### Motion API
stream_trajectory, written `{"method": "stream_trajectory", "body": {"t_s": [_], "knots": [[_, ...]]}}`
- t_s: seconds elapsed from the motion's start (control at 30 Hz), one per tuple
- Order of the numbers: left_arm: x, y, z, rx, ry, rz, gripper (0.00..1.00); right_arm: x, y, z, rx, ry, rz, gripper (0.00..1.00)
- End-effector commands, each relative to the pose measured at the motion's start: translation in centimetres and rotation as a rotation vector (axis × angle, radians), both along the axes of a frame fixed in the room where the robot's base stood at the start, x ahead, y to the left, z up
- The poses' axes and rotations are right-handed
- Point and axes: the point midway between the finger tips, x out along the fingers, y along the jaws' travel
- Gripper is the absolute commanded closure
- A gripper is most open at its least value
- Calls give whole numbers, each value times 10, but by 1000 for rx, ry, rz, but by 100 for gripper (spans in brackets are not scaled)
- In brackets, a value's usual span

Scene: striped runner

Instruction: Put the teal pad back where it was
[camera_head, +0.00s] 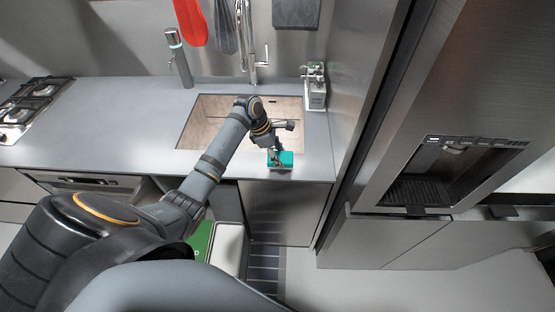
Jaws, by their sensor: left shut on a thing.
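The teal pad (287,158) is at the front edge of the grey counter, just right of and in front of the sink. My left gripper (277,160) reaches over the sink's front right corner and is shut on the pad, covering part of its left side. I cannot tell whether the pad touches the counter or is held slightly above it. My right gripper is not in view.
The sink (190,134) lies behind the gripper, with a tall faucet (252,62). A small bottle rack (315,88) stands at the counter's back right. A gas hob (30,105) is far left. The counter (110,125) between is clear. A tall fridge (440,150) bounds the right.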

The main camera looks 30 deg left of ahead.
Motion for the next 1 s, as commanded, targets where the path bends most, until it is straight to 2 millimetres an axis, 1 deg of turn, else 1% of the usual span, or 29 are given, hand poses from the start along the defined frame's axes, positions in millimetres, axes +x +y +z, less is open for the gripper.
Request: {"method": "stream_trajectory", "body": {"t_s": [0.07, 0.1, 0.2, 0.3, 0.6, 0.63, 0.77, 0.8, 1.0], "knots": [[0, 2, -2, 1, 1, 1, 70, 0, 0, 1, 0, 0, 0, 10], [0, 6, -6, 2, 2, 1, 70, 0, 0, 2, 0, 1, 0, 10], [0, 5, -21, 0, 4, 0, 70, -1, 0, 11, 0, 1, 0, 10], [0, 5, -33, 0, 1, 0, 70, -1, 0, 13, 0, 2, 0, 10], [0, 5, -37, 1, 0, -1, 70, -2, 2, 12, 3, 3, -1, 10], [0, 5, -38, 1, 0, -1, 42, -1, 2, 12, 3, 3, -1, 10], [0, 5, -38, 1, 0, -1, 24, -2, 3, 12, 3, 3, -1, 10], [0, 5, -37, 2, 1, -1, 22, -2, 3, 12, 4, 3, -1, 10], [0, 5, -37, 2, 1, -1, 22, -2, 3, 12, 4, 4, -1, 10]]}}
